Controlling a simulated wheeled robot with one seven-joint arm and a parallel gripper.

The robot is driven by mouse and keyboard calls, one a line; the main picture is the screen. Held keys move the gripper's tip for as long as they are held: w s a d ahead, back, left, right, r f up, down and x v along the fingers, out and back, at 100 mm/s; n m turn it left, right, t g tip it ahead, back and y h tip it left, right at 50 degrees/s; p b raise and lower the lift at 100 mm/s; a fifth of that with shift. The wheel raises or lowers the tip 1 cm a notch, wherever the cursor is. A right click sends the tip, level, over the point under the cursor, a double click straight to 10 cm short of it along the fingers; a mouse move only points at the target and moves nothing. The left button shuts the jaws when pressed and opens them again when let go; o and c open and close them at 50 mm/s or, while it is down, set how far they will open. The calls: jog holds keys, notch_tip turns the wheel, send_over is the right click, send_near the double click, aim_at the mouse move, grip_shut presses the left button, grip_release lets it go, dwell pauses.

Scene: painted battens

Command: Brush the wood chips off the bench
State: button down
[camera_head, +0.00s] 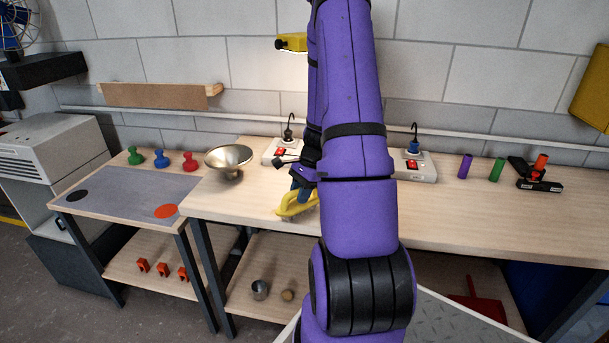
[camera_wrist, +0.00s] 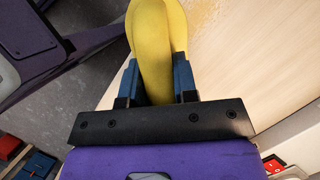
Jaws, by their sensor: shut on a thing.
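My gripper (camera_head: 303,190) is shut on a yellow brush (camera_head: 294,206), low over the front left part of the pale wooden bench (camera_head: 500,215). In the wrist view the blue fingers of my gripper (camera_wrist: 157,82) clasp the yellow handle of the brush (camera_wrist: 152,40) from both sides. The bristles are hidden there, and I cannot tell whether they touch the bench. A patch of fine tan wood chips (camera_wrist: 205,14) lies on the bench (camera_wrist: 255,60), to the right of the brush. I cannot make out the chips in the head view, where my arm covers part of the bench.
A brass bowl (camera_head: 229,160) stands left of my gripper. White socket boxes (camera_head: 418,168) are at the back. Purple and green cylinders (camera_head: 465,166) and a black and red tool (camera_head: 538,184) stand at right. A side table (camera_head: 135,185) adjoins at left. The bench's right middle is clear.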

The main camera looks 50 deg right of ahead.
jog(key=shift+r, duration=3.45)
jog(key=shift+w+f, duration=0.15)
jog(key=shift+f, duration=0.1)
